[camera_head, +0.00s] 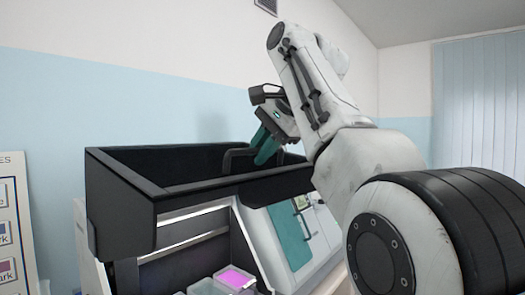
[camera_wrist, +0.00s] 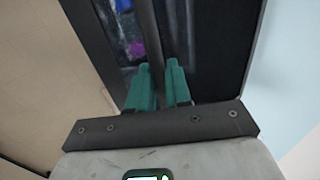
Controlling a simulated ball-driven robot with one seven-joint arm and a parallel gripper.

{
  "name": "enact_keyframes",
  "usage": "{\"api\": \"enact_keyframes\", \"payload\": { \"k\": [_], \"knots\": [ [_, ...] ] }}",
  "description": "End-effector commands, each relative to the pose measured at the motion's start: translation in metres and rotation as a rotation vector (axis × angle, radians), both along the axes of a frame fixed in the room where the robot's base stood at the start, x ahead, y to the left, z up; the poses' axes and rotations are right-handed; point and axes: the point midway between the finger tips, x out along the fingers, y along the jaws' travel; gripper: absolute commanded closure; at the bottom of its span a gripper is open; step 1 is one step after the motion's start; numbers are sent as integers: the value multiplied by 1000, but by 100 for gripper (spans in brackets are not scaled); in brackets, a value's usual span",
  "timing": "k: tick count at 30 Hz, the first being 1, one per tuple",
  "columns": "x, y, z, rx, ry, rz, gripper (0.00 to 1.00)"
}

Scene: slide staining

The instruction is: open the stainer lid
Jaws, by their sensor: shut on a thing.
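The stainer's black lid (camera_head: 125,180) is a deep, dark frame. It stands raised above the stainer's body, with a lit opening below its front edge. My gripper (camera_head: 265,150) reaches down to the lid from the right, its teal fingers shut on the dark lid handle (camera_head: 229,158). In the wrist view, the two teal fingers (camera_wrist: 158,85) sit on either side of the dark handle bar (camera_wrist: 150,35), with the dark lid (camera_wrist: 215,50) behind. The fingertips partly hide the handle in the head view.
Inside the stainer, below the lid, are small trays, one with pink liquid (camera_head: 236,277). A poster board (camera_head: 15,225) is at the far left.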

Motion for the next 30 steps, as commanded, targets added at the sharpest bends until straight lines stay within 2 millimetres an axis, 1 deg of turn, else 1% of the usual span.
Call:
{"api": "enact_keyframes", "payload": {
  "k": [1, 2, 3, 7, 8, 14, 17, 20, 27, 30],
  "knots": [
    [0, 5, -8, 1, 11, 9, 100],
    [1, 5, -8, 1, 11, 9, 100],
    [1, 5, -9, 1, 11, 9, 80],
    [1, 4, -8, 2, 10, 8, 67],
    [1, 4, -7, 1, 10, 7, 66],
    [0, 2, -5, 1, 7, 5, 66],
    [-2, -1, 0, 1, 5, 4, 66],
    [-7, -8, 10, 2, 4, 3, 66],
    [-26, -32, 46, 3, 2, 3, 66],
    [-33, -40, 58, 2, 4, 5, 66]
  ]
}}
